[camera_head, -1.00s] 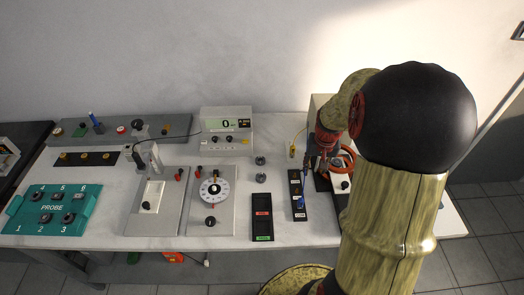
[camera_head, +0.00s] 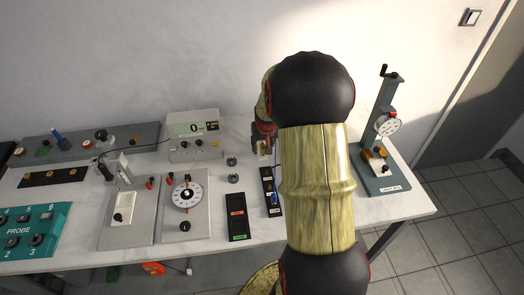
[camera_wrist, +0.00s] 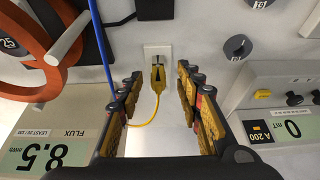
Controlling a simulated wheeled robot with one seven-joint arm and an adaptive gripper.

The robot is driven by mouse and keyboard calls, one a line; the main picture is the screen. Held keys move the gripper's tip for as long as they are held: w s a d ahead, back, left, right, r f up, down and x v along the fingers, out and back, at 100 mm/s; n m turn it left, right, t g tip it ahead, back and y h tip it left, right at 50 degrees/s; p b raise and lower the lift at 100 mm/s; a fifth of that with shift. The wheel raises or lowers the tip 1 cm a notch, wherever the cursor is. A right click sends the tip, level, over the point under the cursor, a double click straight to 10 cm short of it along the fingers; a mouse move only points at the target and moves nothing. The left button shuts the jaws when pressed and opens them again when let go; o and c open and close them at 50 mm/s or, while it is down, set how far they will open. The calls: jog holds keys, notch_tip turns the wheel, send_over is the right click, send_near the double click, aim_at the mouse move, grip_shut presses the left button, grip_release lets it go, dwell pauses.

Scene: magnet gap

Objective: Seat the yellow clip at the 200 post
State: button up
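The yellow clip (camera_wrist: 158,78) sits on a small white plate with dark slots (camera_wrist: 157,53) in the wrist view, its yellow cable (camera_wrist: 150,122) curving off to the lower left. My gripper (camera_wrist: 160,72) is open, with one finger on each side of the clip and a gap to it on both sides. In the head view my gripper (camera_head: 264,138) is at the back of the table, partly hidden by my arm, with a bit of yellow below it. A black label reading A 200 (camera_wrist: 260,131) is on the meter (camera_wrist: 285,110) at the right of the wrist view; the meter (camera_head: 194,150) also shows in the head view.
An orange coil (camera_wrist: 45,75) and a flux display (camera_wrist: 45,150) lie left of my gripper in the wrist view. A blue lead (camera_wrist: 101,50) runs close by the left finger. A gauge stand (camera_head: 383,140) is at the table's right.

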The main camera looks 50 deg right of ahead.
aim_at(263, 146)
jog(key=b+x, duration=0.1)
jog(key=x, duration=0.3)
jog(key=shift+w+d+f+b, duration=0.15)
jog(key=shift+d+b, duration=0.15)
jog(key=shift+b, duration=0.1)
jog(key=shift+c, duration=1)
jog(key=c, duration=0.7)
jog(key=shift+c, duration=0.2)
